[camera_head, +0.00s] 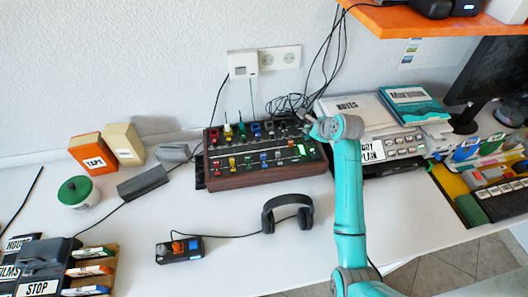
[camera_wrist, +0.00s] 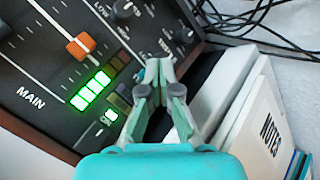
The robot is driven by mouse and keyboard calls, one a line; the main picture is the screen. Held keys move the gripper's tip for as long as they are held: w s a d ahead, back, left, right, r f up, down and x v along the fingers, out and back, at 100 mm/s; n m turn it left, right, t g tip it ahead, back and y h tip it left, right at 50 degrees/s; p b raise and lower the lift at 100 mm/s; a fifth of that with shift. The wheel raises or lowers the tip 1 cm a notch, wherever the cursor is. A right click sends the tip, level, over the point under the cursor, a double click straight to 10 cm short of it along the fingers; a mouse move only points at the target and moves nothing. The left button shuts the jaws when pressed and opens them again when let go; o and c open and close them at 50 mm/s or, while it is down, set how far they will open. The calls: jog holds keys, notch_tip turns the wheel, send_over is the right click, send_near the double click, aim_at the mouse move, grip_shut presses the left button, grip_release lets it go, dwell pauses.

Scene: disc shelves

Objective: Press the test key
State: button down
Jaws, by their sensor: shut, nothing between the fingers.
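The mixer console (camera_head: 230,182) with wooden sides stands against the wall. In the wrist view its panel carries a MAIN label (camera_wrist: 31,98), an orange fader cap (camera_wrist: 80,46), a row of lit green segments (camera_wrist: 91,91) and a green-lit ON mark (camera_wrist: 108,116). I cannot read a test label on any key. My gripper (camera_wrist: 158,69) is shut and empty, with its tips over the panel's right edge, near the dark keys beside the green lights. It also shows in the head view (camera_head: 313,124). The tips hide what lies under them; contact cannot be told.
Black headphones (camera_head: 287,213) and a small black box (camera_head: 180,249) lie in front of the console. An orange shelf (camera_head: 420,20) hangs above right. The front middle of the table is clear.

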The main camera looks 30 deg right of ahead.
aim_at(308, 139)
jog(key=shift+f, duration=0.15)
jog(key=shift+f, duration=0.35)
jog(key=shift+f, duration=0.25)
dwell(0.8)
jog(key=shift+r, duration=0.8)
notch_tip(308, 139, up, 6)
jog(key=shift+f, duration=0.1)
dwell(0.7)
jog(key=shift+s, duration=0.1)
